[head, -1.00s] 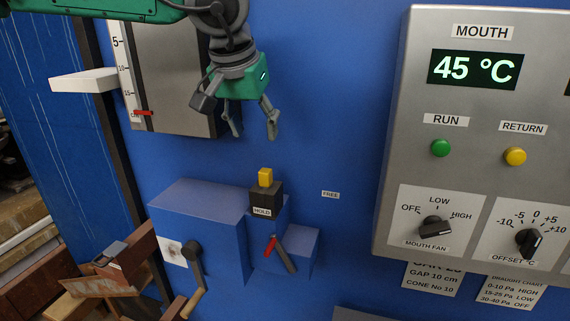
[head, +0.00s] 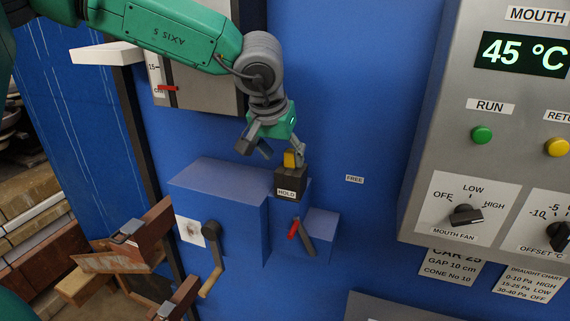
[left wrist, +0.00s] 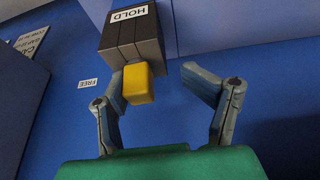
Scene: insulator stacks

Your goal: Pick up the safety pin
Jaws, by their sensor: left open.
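The safety pin appears as a yellow block-shaped head (head: 290,160) on top of a dark block labelled HOLD (head: 290,183). In the left wrist view the yellow head (left wrist: 138,83) stands out from the dark HOLD block (left wrist: 131,42). My left gripper (head: 281,157) is open at the head of the pin. In the left wrist view its fingers (left wrist: 155,80) stand apart on either side of the yellow head. The left-hand finger in that view is very close to the head; I cannot tell whether it touches. My right gripper is not in view.
A red-tipped lever (head: 299,235) sits below the HOLD block. A crank handle (head: 212,258) is on the blue housing (head: 218,183) to the left. A FREE label (head: 354,180) is on the blue panel. A grey control box (head: 425,205) stands to the right.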

